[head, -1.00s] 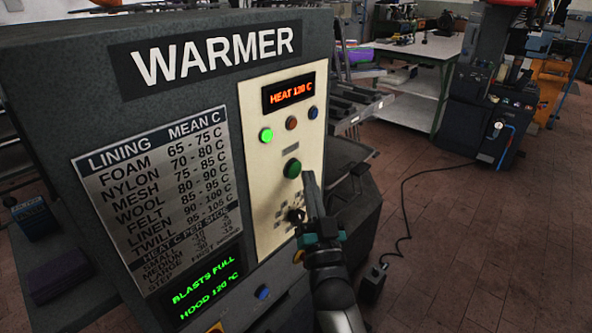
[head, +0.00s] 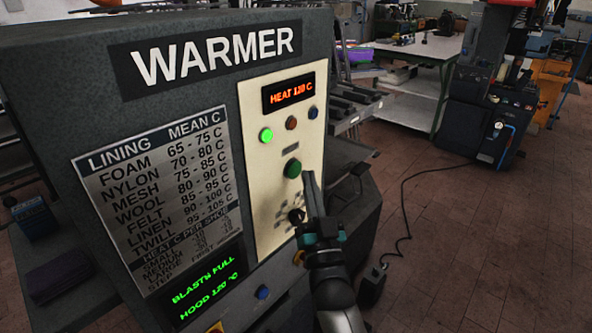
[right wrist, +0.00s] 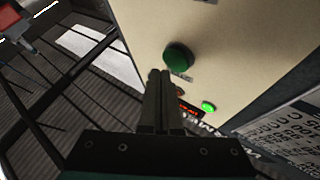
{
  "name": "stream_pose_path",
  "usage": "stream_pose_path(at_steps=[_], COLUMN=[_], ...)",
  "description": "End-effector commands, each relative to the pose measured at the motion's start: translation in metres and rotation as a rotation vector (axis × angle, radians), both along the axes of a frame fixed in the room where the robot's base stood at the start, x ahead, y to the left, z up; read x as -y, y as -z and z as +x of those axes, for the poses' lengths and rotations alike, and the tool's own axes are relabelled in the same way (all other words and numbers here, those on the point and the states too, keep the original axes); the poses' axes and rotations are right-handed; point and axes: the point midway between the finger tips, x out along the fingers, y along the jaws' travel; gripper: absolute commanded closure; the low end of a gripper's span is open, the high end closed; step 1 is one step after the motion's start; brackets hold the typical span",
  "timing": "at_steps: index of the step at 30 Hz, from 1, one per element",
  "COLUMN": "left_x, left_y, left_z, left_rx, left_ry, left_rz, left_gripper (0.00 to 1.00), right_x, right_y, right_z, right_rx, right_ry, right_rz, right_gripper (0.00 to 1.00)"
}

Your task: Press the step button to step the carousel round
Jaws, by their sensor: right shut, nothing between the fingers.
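The warmer (head: 290,49) has a cream control panel (head: 262,205) with a large green button (head: 293,168) on it. The small label above this button is too small to read, so I cannot tell by its words which button is the step button. My right gripper (head: 308,176) is shut and empty, its fingertips just in front of the panel, right of and slightly below the green button. In the right wrist view the green button (right wrist: 178,56) is just beyond the fingertips (right wrist: 161,74), with a small gap seeming to show. The carousel is not clearly seen. My left gripper is out of view.
Above the green button are a lit green lamp (head: 266,135), an orange-brown one (head: 291,123) and a blue one (head: 313,113). A dark knob (head: 296,216) is below. A blue button (head: 262,292) sits lower on the warmer. Open floor (head: 460,240) lies right.

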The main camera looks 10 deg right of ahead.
Motion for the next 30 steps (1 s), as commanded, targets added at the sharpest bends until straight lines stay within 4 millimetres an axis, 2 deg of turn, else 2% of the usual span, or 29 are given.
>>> stream_pose_path(at_steps=[30], left_x=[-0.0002], left_y=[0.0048], left_z=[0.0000], left_rx=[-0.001], left_ry=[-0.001], left_rz=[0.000], left_gripper=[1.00], right_x=[-0.0077], right_y=[0.0004], right_z=[0.0099], right_rx=[0.000], right_ry=[0.000], right_rz=[0.000], right_gripper=[1.00])
